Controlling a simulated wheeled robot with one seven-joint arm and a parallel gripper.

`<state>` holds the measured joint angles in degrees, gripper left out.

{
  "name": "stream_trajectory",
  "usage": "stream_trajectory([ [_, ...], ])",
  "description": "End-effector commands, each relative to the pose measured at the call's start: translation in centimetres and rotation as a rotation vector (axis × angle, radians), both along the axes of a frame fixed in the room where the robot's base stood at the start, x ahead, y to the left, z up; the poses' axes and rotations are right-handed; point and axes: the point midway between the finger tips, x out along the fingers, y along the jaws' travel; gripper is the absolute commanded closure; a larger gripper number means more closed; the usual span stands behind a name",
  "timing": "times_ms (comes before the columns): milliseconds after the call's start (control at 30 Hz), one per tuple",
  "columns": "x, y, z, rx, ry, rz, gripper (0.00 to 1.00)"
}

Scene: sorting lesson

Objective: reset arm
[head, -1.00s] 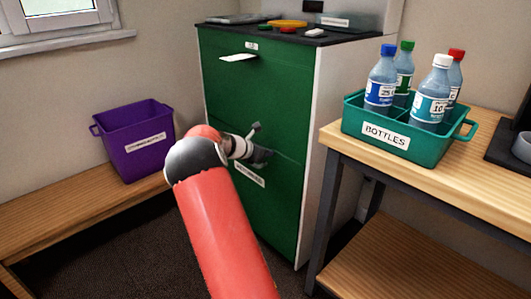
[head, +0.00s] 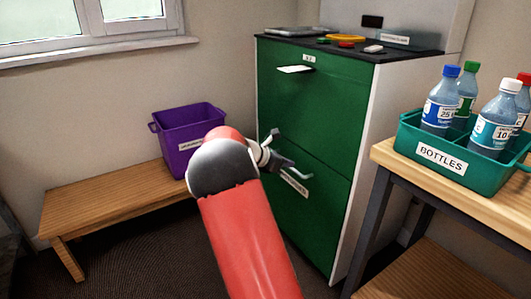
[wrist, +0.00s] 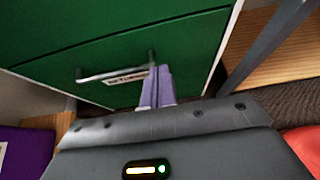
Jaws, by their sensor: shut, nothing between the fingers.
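My gripper shows in the wrist view (wrist: 157,85) with its two pale purple fingers shut together and nothing between them. In the head view my red arm reaches forward, and its end is in front of the green cabinet (head: 300,115). In the wrist view the fingers appear beside the label and the silver handle (wrist: 98,76) of the cabinet's lower drawer. I cannot tell whether they touch the cabinet. Part of the lower drawer is hidden behind my arm in the head view.
A purple bin (head: 187,140) stands on a low wooden bench (head: 110,200) at left. A teal crate (head: 470,180) labelled BOTTLES, holding several bottles, sits on the wooden table (head: 400,165) at right. Small items lie on the cabinet top. Dark floor (head: 130,255) shows between bench and cabinet.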

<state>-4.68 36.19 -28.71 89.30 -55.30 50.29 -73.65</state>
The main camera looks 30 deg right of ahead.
Motion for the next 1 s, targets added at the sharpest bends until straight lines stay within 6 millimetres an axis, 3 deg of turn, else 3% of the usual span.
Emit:
stream_trajectory([
  [233,-0.3,0.3,0.3,0.016,-0.021,-0.011,1.0],
  [367,-2.2,1.9,1.4,0.107,-0.145,-0.078,1.0],
  [467,-4.8,4.4,2.6,0.235,-0.307,-0.178,1.0],
  [700,-12.2,12.8,5.3,0.579,-0.686,-0.467,1.0],
  [1000,-22.5,23.7,7.4,0.953,-1.003,-0.854,1.0],
])
